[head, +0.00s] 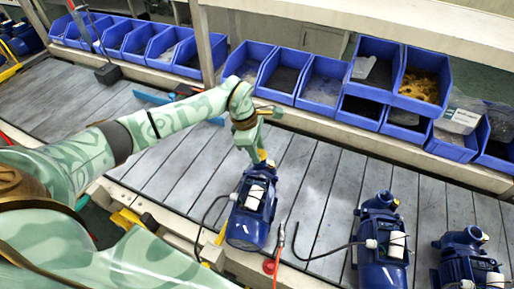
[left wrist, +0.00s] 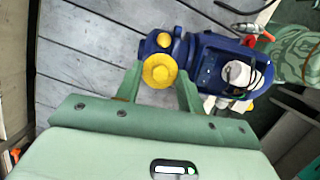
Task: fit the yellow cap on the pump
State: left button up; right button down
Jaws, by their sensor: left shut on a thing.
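My left gripper (head: 262,152) reaches down at the far end of the nearest blue pump (head: 249,212). In the left wrist view the left gripper (left wrist: 160,84) is shut on a round yellow cap (left wrist: 160,70), with a finger on each side of it. The cap is at the flanged end of the blue pump (left wrist: 208,62); I cannot tell whether it touches the port or hovers over it. A second yellow round piece (left wrist: 164,40) shows on the pump beside the held cap. My right gripper is not in view.
More blue pumps (head: 380,240) stand to the right on the grey slatted line (head: 325,190). Blue bins (head: 285,75) line the back; one holds yellow parts (head: 421,86). A black cable and a red-tipped hose (head: 279,240) lie near the pump. The slats at left are mostly clear.

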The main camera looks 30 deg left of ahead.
pick_arm(q)
jog(key=shift+f, duration=0.45)
jog(key=o, duration=1)
jog(key=shift+r, duration=0.1)
jog(key=p+v, duration=0.4)
jog(key=v, duration=0.2)
jog(key=v, duration=1.6)
jog(key=shift+r, duration=0.15)
